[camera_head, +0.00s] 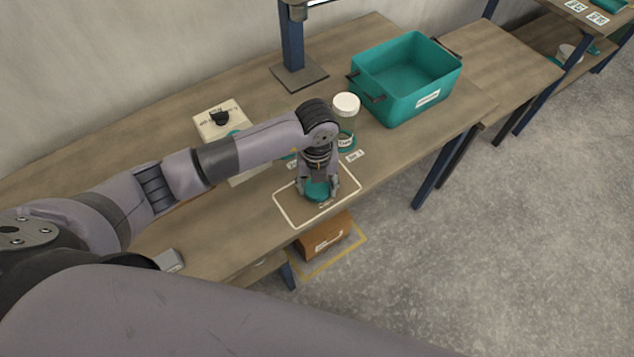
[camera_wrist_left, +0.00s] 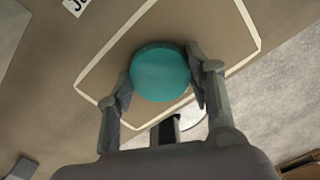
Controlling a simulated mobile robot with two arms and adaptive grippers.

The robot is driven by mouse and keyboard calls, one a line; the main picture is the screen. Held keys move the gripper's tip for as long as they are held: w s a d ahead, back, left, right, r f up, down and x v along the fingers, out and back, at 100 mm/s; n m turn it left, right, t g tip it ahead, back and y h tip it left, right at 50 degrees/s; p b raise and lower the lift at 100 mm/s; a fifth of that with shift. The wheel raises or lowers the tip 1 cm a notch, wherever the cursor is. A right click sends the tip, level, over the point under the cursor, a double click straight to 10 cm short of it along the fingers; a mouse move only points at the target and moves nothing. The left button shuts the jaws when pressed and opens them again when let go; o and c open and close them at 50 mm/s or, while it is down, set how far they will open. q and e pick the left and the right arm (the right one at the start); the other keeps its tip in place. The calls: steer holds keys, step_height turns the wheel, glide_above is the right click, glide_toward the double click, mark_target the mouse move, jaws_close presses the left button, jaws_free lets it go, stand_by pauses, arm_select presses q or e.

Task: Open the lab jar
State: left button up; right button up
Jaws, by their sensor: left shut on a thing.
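A round teal lid (camera_head: 317,190) shows inside a white outlined square on the workbench, near its front edge. My left gripper (camera_head: 317,186) comes down from above with one finger on each side of the lid and is shut on it. In the left wrist view the teal lid (camera_wrist_left: 160,74) sits between the two fingertips (camera_wrist_left: 160,86). The jar body under the lid is hidden, so I cannot tell whether the lid is still seated on it. My right gripper is not in view.
A jar with a white lid (camera_head: 346,104) stands just behind my left gripper. A teal crate (camera_head: 410,85) is at the back right, and a pale box (camera_head: 219,121) is behind my arm. A cardboard box (camera_head: 326,234) is on the floor below the bench edge (camera_head: 370,172).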

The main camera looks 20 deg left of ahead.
mark_target(317, 188)
arm_select(q)
steer(key=shift+f, duration=0.1)
steer(key=o, duration=1.3)
steer(key=shift+r, duration=0.4)
step_height(317, 188, up, 12)
steer(key=b, duration=0.1)
steer(key=shift+f, duration=0.25)
steer(key=shift+s, duration=0.1)
